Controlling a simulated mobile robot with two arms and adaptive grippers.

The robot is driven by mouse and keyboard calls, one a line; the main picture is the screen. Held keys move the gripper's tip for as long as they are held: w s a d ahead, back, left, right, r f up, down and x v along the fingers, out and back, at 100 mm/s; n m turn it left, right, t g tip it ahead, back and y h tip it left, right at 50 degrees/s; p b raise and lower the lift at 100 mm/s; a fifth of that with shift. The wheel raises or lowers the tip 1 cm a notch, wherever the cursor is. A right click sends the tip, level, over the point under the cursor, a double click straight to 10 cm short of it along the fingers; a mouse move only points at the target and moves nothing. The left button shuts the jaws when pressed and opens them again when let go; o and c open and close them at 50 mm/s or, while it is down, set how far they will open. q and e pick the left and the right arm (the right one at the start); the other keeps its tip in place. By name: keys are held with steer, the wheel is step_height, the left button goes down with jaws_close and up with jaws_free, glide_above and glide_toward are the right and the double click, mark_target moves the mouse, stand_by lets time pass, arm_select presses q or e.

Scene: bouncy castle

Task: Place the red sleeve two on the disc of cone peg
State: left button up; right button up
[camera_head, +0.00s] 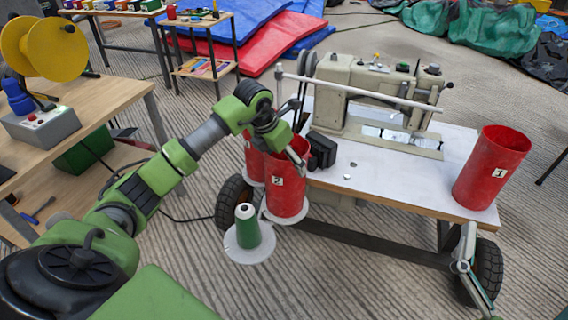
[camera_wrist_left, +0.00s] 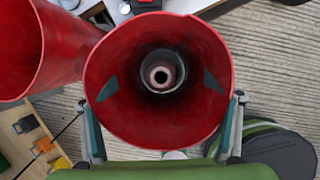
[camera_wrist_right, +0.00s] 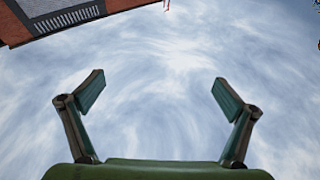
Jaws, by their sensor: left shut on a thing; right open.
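The red sleeve two (camera_head: 287,188), an open tube with a white "2" label, stands upright at the left end of the sewing table. My left gripper (camera_head: 284,148) is shut on it near its top rim. In the left wrist view I look down into the sleeve (camera_wrist_left: 160,125); the top of a cone peg (camera_wrist_left: 161,75) shows inside, near the middle of the opening. The rim of a pale disc (camera_head: 270,217) shows around the sleeve's foot. I cannot tell whether the sleeve rests on it. My right gripper (camera_wrist_right: 160,95) is open and empty, with sky behind it.
A green cone peg (camera_head: 247,229) on its own disc (camera_head: 249,256) stands in front, uncovered. Another red sleeve (camera_head: 254,160) stands close behind. Red sleeve one (camera_head: 491,168) stands on the white sewing table (camera_head: 385,185), right of the sewing machine (camera_head: 372,100). A wooden workbench (camera_head: 95,95) is at left.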

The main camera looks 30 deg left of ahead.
arm_select(q)
steer(key=shift+f, duration=0.2)
arm_select(e)
steer(key=shift+s+r+t, duration=0.2)
steer(key=shift+r+t, duration=0.1)
steer(key=shift+r, duration=0.15)
arm_select(q)
steer(key=o, duration=2.1)
